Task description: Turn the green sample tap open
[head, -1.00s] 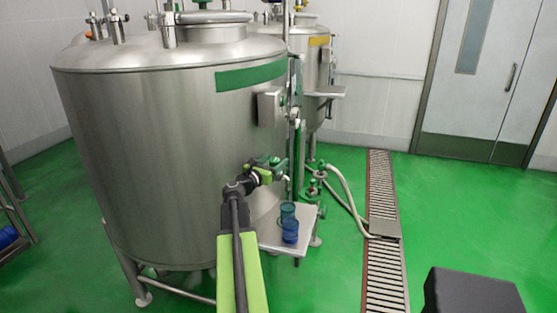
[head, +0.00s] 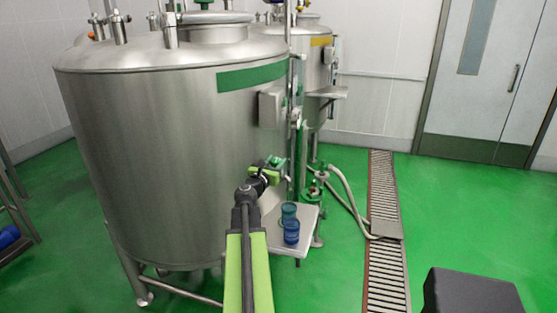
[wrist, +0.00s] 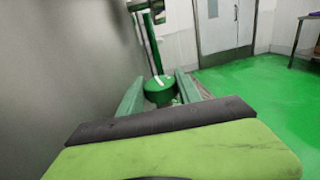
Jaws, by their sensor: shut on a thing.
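The green sample tap (wrist: 160,90) is a round green knob with a white mark in the wrist view, on the side of the large steel tank (head: 170,150). My gripper (wrist: 160,92) has its two green fingers on either side of the knob and is shut on it. In the head view my gripper (head: 273,166) is at the tank's right side, and it largely hides the tap there. How far the tap is turned cannot be told.
A small steel shelf (head: 272,240) below the tap carries a teal cup (head: 288,210) and a blue container (head: 291,232). Green pipework (head: 303,160) and a pale hose (head: 345,195) stand to the right. A floor drain (head: 384,185) runs beyond open green floor.

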